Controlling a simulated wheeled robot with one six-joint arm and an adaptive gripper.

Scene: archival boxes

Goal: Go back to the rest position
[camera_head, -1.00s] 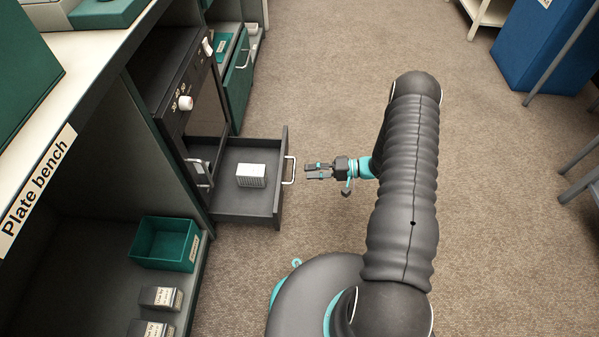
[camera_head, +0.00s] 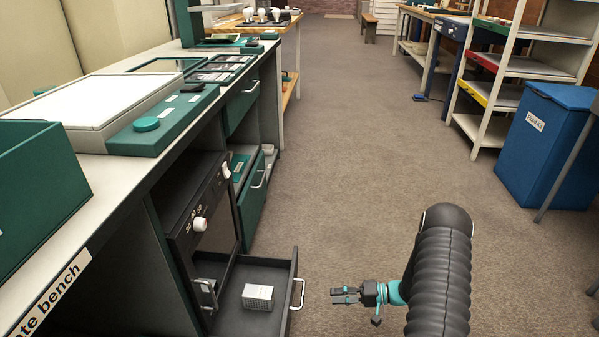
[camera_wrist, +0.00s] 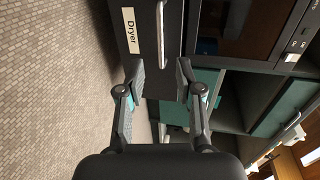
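My gripper (camera_head: 345,295) is to the right of the pulled-out drawer, apart from its handle (camera_head: 298,293) in the head view. In the wrist view my gripper (camera_wrist: 157,80) has its two fingers spread with nothing between them. The drawer (camera_head: 268,327) of the dryer (camera_head: 205,215) stands open, with a small white ribbed block (camera_head: 257,297) lying inside. In the wrist view the drawer front (camera_wrist: 150,32) with its "Dryer" label (camera_wrist: 129,33) is ahead of the fingers.
The plate bench (camera_head: 75,240) runs along the left, with a teal drawer (camera_head: 253,195) beyond the dryer. A blue bin (camera_head: 545,150) and a shelf rack (camera_head: 490,97) stand at the right. The carpet floor (camera_head: 370,140) between them is clear.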

